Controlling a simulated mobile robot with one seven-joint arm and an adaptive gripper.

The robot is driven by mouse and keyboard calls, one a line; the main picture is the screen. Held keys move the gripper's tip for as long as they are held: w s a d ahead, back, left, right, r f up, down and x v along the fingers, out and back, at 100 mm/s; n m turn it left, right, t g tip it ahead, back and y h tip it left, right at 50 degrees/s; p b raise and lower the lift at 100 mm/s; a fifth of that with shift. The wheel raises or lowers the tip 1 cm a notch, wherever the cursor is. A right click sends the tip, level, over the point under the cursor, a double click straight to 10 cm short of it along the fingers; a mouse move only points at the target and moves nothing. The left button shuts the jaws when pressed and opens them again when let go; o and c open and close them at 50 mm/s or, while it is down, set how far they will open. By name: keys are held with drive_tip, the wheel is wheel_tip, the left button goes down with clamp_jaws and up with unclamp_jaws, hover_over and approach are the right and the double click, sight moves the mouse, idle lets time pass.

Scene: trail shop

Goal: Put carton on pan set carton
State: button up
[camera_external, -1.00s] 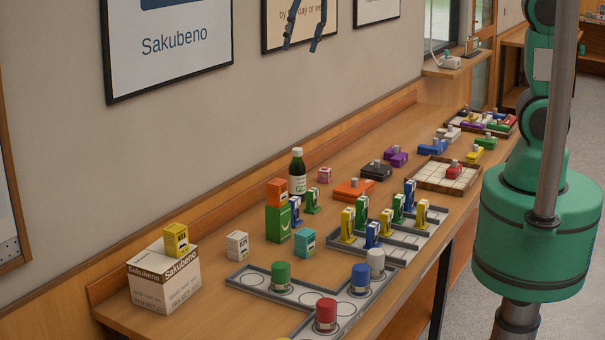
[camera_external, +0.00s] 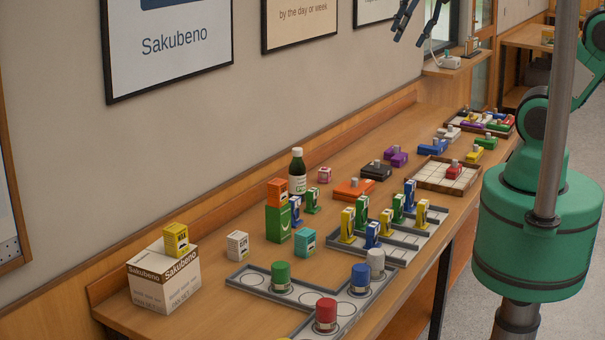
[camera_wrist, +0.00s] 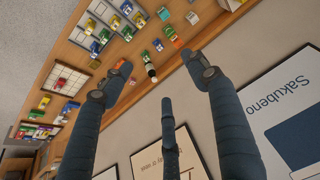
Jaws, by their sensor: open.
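The white pan set carton (camera_external: 163,285), lettered Sakubeno, stands at the near left end of the long wooden counter. A small yellow carton (camera_external: 176,240) sits on its top. Which carton the task means cannot be told. My gripper (camera_external: 419,18) is high above the counter's far part, partly cut off by the top edge. In the wrist view (camera_wrist: 157,72) its fingers are spread and empty.
A dark bottle (camera_external: 298,172) stands by the orange carton. A grey tray (camera_external: 248,278) with coloured cylinders and another with yellow, blue and green pieces fill the counter front. A framed Sakubeno picture (camera_external: 165,45) hangs behind on the wall.

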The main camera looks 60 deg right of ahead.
drive_tip(key=s+d+f, duration=0.2)
drive_tip(key=s+f, duration=0.1)
drive_tip(key=s, duration=0.4)
drive_tip(key=shift+s+d+t, duration=0.2)
drive_tip(key=shift+s+t, duration=0.1)
drive_tip(key=shift+s, duration=0.05)
drive_tip(key=shift+f, duration=0.15)
wheel_tip(320, 180, down, 12)
drive_tip(key=b, duration=1.2)
